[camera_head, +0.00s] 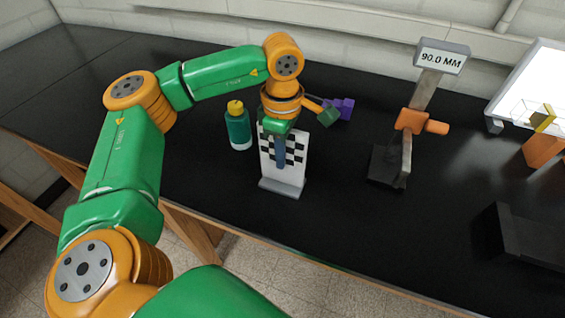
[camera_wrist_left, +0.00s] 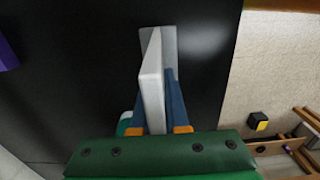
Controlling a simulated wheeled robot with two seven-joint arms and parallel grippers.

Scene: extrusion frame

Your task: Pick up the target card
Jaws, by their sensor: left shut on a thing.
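The target card is a white upright panel with a black checker pattern (camera_head: 296,165) on a grey foot (camera_head: 282,188), near the front edge of the black table. My left gripper (camera_head: 281,158) comes down on it from above, and a blue finger lies across the checkered face. In the left wrist view the card (camera_wrist_left: 152,80) shows edge-on between the two blue fingers of the left gripper (camera_wrist_left: 154,100), which is shut on it. The foot seems to be at the table top; I cannot tell whether it touches. My right gripper is not in view.
A green bottle with a yellow cap (camera_head: 239,130) stands just left of the card. Purple blocks (camera_head: 343,108) lie behind it. A stand with a "90.0 MM" sign (camera_head: 441,57) is to the right. A black block (camera_head: 520,235) and a lit panel (camera_head: 530,85) are farther right.

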